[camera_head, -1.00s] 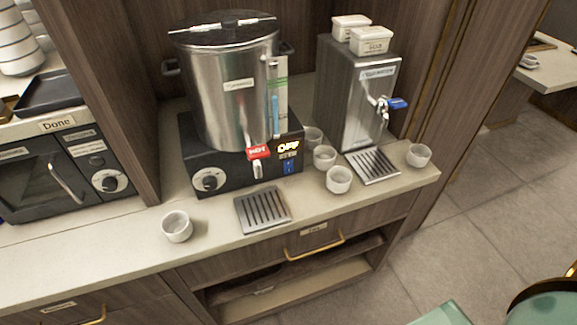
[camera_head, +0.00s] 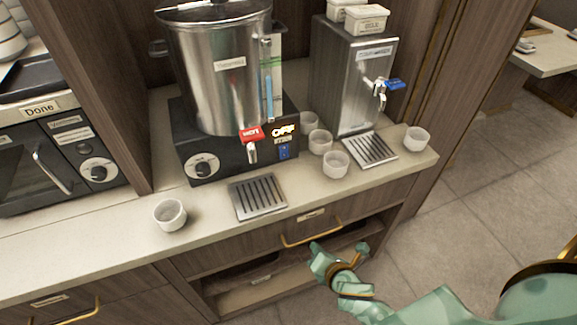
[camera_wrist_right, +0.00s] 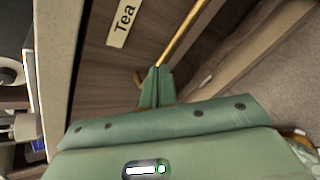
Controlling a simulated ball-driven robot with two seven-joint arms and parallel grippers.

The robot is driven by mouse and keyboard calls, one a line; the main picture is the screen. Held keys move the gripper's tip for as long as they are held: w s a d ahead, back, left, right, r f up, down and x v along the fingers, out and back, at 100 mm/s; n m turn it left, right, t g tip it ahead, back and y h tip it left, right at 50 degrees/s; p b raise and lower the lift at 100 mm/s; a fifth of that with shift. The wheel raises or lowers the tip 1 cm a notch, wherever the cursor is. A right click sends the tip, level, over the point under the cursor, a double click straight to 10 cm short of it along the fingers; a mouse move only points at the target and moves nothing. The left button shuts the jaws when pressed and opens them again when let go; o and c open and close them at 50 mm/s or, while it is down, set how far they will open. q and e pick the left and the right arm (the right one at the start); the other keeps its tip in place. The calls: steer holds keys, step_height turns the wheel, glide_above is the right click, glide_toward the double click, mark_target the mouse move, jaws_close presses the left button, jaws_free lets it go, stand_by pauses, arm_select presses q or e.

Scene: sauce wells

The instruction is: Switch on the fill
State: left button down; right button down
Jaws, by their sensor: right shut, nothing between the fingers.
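A steel urn (camera_head: 222,85) stands on a black base (camera_head: 225,158). The base has a round dial (camera_head: 202,167), a lit sign reading OFF (camera_head: 284,130) and a small blue switch (camera_head: 284,151) below the sign. A red HOT tag (camera_head: 251,134) marks the urn's tap. My right gripper (camera_head: 328,258) is in front of the counter, low by the drawer handle and well apart from the switch. In the right wrist view its fingers (camera_wrist_right: 156,84) are together and empty, in front of the drawer labelled Tea. My left gripper is not in view.
A second steel dispenser (camera_head: 352,85) with a blue-handled tap stands to the right. Several white cups are on the counter; one cup (camera_head: 170,214) stands near the front left. A drip tray (camera_head: 257,197) lies before the urn. The gold drawer handle (camera_head: 311,239) sticks out below the counter edge.

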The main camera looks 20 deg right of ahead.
mark_target(285, 156)
steer(key=w+r+n+t, duration=0.1)
steer(key=w+r+n, duration=0.1)
steer(key=r, duration=0.3)
steer(key=w+r+n+t, duration=0.2)
steer(key=r+n, duration=0.2)
steer(key=r, duration=0.2)
steer(key=w+r+n+t, duration=0.1)
steer(key=w+r+n, duration=0.1)
steer(key=r, duration=0.3)
steer(key=shift+a+r+n+t+b, duration=0.1)
steer(key=shift+r+n+t+b, duration=0.3)
steer(key=shift+n, duration=0.1)
steer(key=w, duration=0.4)
steer(key=w+f+b, duration=0.1)
steer(key=w, duration=0.4)
steer(key=w+f, duration=0.1)
steer(key=w, duration=0.4)
steer(key=shift+d, duration=0.2)
